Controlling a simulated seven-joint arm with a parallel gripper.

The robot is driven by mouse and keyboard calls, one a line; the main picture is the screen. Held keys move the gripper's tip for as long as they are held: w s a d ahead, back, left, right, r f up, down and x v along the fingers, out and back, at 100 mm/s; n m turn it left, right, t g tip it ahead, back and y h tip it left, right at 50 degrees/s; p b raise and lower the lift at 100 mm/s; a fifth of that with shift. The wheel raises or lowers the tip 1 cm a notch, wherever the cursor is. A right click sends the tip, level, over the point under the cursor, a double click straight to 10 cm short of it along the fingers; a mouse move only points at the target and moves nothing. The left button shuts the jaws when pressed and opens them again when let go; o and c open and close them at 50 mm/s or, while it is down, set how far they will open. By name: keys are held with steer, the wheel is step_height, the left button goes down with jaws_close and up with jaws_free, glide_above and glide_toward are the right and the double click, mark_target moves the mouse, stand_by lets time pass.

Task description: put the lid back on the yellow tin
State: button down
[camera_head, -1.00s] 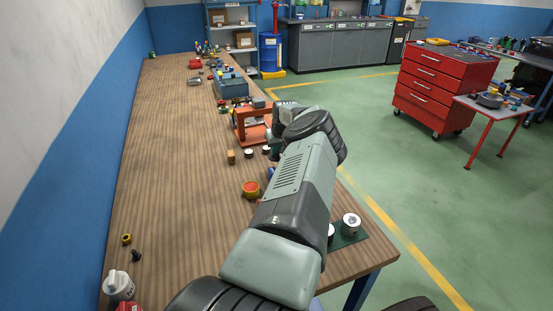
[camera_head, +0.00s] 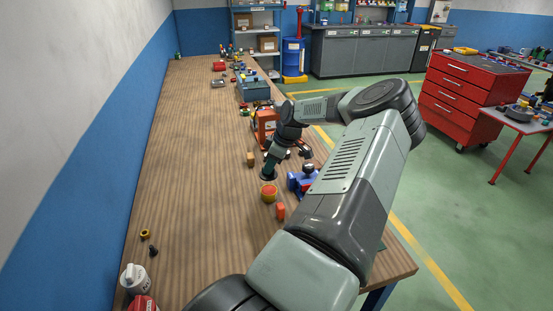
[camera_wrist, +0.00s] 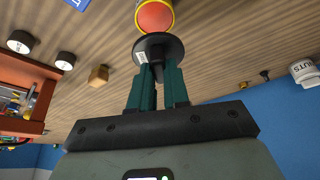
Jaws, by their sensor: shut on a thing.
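The yellow tin (camera_head: 269,194) stands open on the wooden bench, its round orange-red inside showing. It also shows at the top of the wrist view (camera_wrist: 155,16). My gripper (camera_head: 269,169) points down just behind the tin. In the wrist view my gripper (camera_wrist: 158,70) is shut on the knob of a round dark lid (camera_wrist: 168,46). The lid (camera_head: 264,179) is beside the tin's mouth and does not cover it in the head view. Its near edge overlaps the tin's edge in the wrist view; I cannot tell whether they touch.
The bench (camera_head: 190,190) left of the tin is clear. A white bottle (camera_head: 134,279) stands near the front left.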

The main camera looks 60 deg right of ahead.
mark_target(273, 174)
steer(key=shift+f, duration=3.05)
steer(key=shift+f, duration=0.2)
steer(key=c, duration=0.5)
jaws_free()
steer(key=shift+c, duration=0.2)
steer(key=shift+r, duration=0.15)
steer(key=shift+r, duration=3.35)
